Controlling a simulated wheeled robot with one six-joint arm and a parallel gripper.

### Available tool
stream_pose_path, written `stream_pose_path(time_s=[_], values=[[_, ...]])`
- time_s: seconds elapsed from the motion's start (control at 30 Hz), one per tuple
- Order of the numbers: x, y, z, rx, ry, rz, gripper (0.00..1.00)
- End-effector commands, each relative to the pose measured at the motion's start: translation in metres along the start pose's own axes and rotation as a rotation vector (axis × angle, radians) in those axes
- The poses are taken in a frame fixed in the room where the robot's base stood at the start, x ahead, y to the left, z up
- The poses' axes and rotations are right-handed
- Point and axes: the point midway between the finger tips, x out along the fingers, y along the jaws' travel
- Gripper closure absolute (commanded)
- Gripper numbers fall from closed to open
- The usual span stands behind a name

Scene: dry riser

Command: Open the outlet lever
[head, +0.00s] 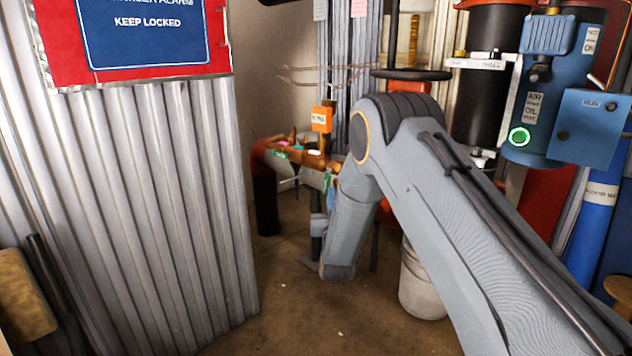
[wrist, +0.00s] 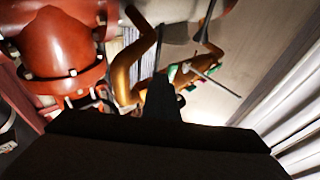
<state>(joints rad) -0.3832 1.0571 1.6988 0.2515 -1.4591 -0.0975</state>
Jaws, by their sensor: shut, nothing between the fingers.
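Brass-orange pipework (head: 290,155) with small coloured tags stands beyond my arm in the head view. In the wrist view the bent brass pipe (wrist: 147,50) rises just past my gripper (wrist: 165,92). A thin grey bar (wrist: 218,82) sticks out beside a green tag to the right of the fingertips. I cannot tell for certain which part is the outlet lever. My gripper is a dark shape with its fingers together and nothing held. I cannot tell whether it touches the pipework. In the head view my arm hides part of the pipework.
A corrugated metal panel (head: 140,210) with a red and blue sign fills the left side. A white bucket (head: 420,285) stands behind my arm. Blue equipment (head: 545,90) is at the right. A red flanged body (wrist: 60,45) is at upper left of the wrist view. Some floor is clear.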

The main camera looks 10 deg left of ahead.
Motion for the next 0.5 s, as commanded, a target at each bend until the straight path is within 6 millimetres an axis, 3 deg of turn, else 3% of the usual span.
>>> stream_pose_path(time_s=[0.27,0.5], values=[[0.018,-0.018,0.005,0.001,0.002,0.001,1.0],[0.033,-0.031,-0.002,0.001,0.001,0.001,1.0]])
